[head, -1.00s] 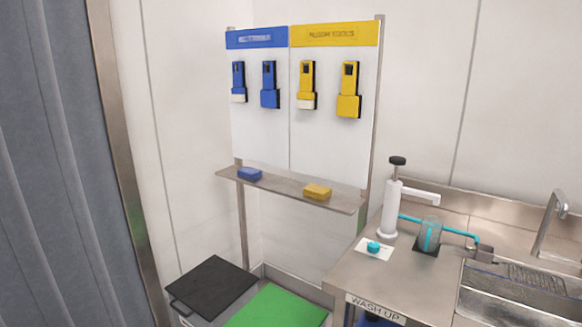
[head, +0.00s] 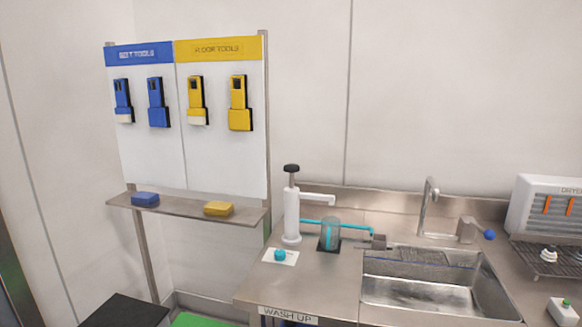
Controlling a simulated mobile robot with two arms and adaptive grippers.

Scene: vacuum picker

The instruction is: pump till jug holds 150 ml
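A white hand pump (head: 291,212) with a black knob (head: 291,168) stands upright on the steel counter, its spout pointing right. The knob is raised above the body on a thin rod. A small clear jug (head: 330,233) with a teal tint stands on a dark square right of the pump, under or near the spout; its liquid level is too small to read. A teal tube (head: 352,227) runs from the pump past the jug to a grey block (head: 379,242) at the sink edge. A teal knob (head: 280,254) sits on a white card before the pump. Neither gripper is in view.
The sink (head: 430,285) with a tap (head: 428,200) lies right of the pump. A dryer (head: 545,205) and rack stand far right. A tool board (head: 220,150) and a shelf (head: 185,208) with two sponges are left. The counter front (head: 275,290) is clear.

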